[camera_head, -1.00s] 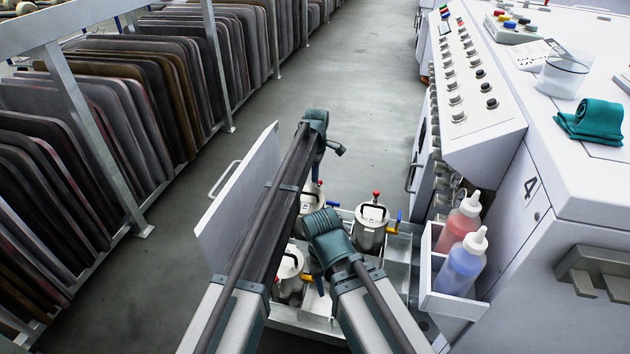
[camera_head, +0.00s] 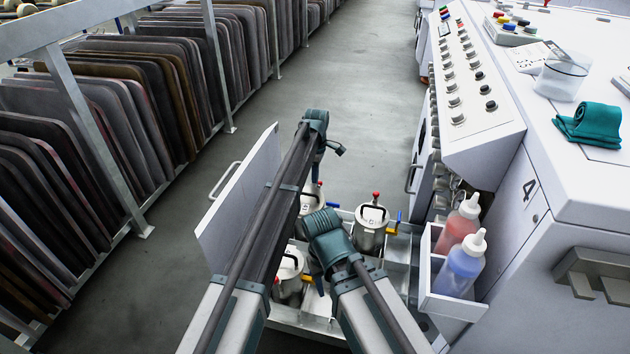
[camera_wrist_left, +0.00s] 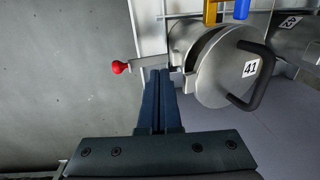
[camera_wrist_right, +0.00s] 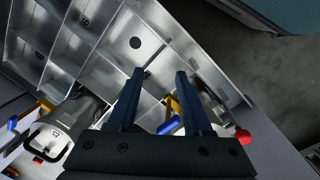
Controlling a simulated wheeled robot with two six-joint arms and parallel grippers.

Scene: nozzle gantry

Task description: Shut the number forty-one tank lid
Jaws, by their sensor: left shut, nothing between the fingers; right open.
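The number forty-one tank lid (camera_wrist_left: 222,82) is a round grey metal disc with a dark handle and a "41" label. In the left wrist view it sits off-line from its tank's rim (camera_wrist_left: 188,38), with a dark gap showing between them. My left gripper (camera_wrist_left: 159,74) is shut and empty, its tips just left of the lid by a small bracket. I cannot tell whether they touch it. A red-knobbed lever (camera_wrist_left: 121,67) lies left of the tips. In the head view my arms hide much of the tanks. My right gripper (camera_wrist_right: 159,72) is open and empty above a compartmented metal tray.
Another lidded tank (camera_head: 370,227) stands at right in the tray (camera_wrist_right: 85,45). A bottle rack (camera_head: 455,304) with red and blue bottles is beside it. The white machine (camera_head: 590,215) bounds the right, an open white panel (camera_head: 236,205) the left. The floor beyond is clear.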

